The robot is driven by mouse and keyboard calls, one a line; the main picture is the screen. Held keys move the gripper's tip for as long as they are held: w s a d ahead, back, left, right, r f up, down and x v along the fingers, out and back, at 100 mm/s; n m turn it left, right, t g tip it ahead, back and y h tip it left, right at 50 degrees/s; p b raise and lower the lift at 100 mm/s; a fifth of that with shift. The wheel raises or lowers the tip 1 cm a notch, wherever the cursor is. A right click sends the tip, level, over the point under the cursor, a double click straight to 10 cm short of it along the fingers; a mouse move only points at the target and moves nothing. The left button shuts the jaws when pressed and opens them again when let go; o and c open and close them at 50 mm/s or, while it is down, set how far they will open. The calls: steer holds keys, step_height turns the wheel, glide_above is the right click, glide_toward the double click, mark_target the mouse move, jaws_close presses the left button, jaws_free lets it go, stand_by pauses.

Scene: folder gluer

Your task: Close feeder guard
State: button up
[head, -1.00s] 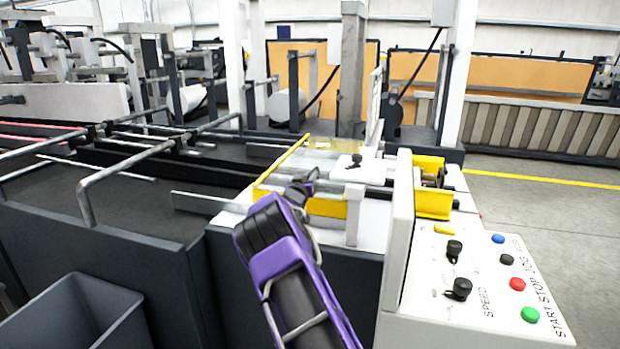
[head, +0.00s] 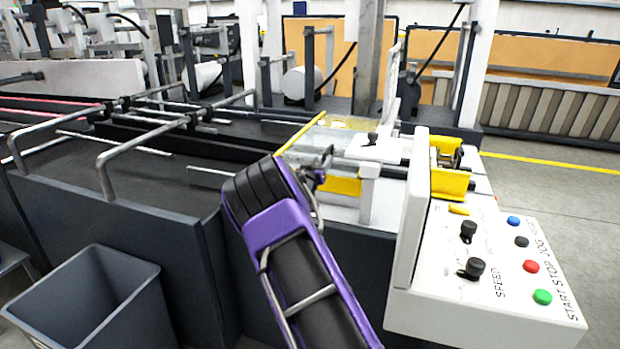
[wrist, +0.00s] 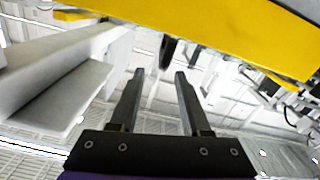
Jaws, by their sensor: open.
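The feeder guard shows in the head view as a clear panel with a yellow left edge (head: 303,131) and a yellow front bar (head: 343,186), over the feeder end of the machine. I cannot tell how far it stands open. My gripper (head: 324,160), behind my purple and black arm, is at the guard's front left and partly hidden by my wrist. In the wrist view a wide yellow bar (wrist: 215,28), likely the guard's, crosses just beyond the fingertips. There my gripper (wrist: 160,74) is open with nothing between its fingers. I see no clear contact.
Metal rails (head: 165,135) cross the machine's left. A grey bin (head: 90,300) stands on the floor at lower left. Open floor lies at far right.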

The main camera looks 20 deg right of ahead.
steer(key=v, duration=1.1)
steer(key=shift+s, duration=0.1)
